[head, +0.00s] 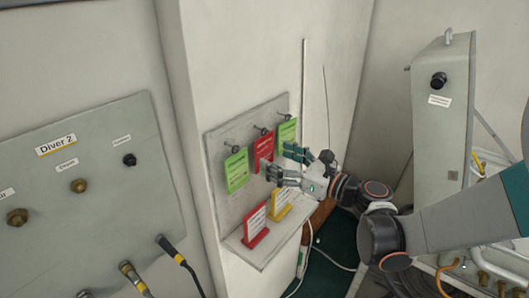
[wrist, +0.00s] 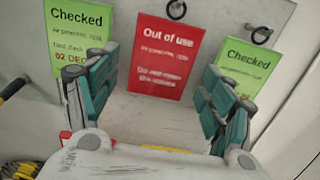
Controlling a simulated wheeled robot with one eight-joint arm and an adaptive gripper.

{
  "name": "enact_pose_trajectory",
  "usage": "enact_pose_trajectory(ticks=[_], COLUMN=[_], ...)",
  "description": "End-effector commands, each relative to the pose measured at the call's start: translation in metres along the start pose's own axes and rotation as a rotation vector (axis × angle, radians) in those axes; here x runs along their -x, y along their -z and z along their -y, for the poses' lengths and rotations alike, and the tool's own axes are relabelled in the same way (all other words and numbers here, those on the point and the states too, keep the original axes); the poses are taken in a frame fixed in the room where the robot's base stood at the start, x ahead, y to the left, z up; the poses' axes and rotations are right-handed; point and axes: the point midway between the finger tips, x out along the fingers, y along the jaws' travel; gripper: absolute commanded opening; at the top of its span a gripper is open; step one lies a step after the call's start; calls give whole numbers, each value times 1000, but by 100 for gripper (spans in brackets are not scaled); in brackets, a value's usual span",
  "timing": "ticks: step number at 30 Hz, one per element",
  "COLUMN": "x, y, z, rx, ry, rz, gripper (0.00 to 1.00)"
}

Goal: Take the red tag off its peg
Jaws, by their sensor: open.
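The red tag (wrist: 165,58) reads "Out of use" and hangs on the middle peg (wrist: 177,10) of a grey board, between two green tags. In the head view the red tag (head: 264,152) is partly covered by my gripper (head: 281,163). In the wrist view my gripper (wrist: 157,95) is open, one finger to each side of the red tag's lower part. The fingers look apart from the tag, with nothing held between them. I cannot tell how far the fingertips are from the board.
Green "Checked" tags hang left (head: 236,170) and right (head: 287,134) of the red one, close to my fingers. Below, a shelf (head: 243,249) holds a red-based card (head: 255,224) and a yellow-based card (head: 280,203). The Diver 2 panel (head: 100,180) is at left; a grey cabinet (head: 440,130) is at right.

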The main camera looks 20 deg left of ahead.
Motion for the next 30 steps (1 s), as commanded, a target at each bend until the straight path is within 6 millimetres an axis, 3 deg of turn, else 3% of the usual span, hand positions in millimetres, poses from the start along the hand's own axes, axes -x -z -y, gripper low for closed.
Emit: enact_pose_trajectory(ticks=[12,19,20,23,30], x=[-48,-51,-51,-51,-50], y=[-3,-4,-4,-4,-4], z=[2,3,3,3,3], rx=[0,0,0,0,0], ry=[-1,1,1,1,1], rz=[-1,-1,-1,-1,-1], gripper=[75,75,73,50,47])
